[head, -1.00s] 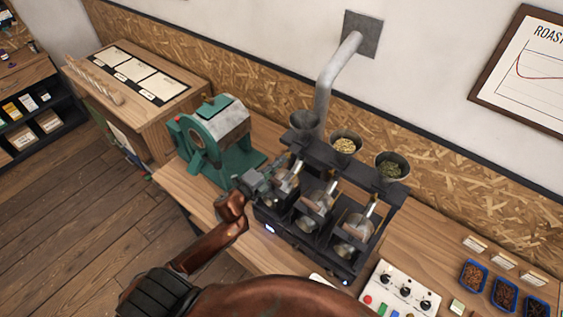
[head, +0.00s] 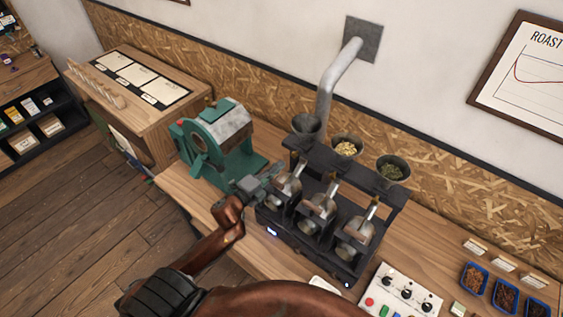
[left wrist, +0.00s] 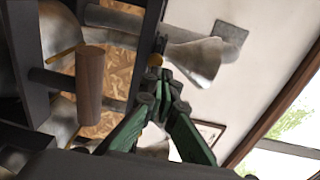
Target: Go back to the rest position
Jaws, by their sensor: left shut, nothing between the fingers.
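My left gripper (head: 274,176) is at the left end of the dark three-barrel roaster (head: 318,232), close to its leftmost barrel and handle. Whether it touches the roaster is hard to tell. In the left wrist view my left gripper's green fingers (left wrist: 158,72) come together at their tips, with nothing between them. A wooden handle (left wrist: 89,85) and a metal funnel (left wrist: 196,62) show near the fingers there. My right gripper is in neither view.
A green machine with a metal drum (head: 218,130) stands left of the roaster. A white control panel (head: 400,290) and blue trays of beans (head: 474,277) are on the counter at the right. A pipe (head: 330,85) rises behind the roaster. Open floor (head: 80,220) lies at the left.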

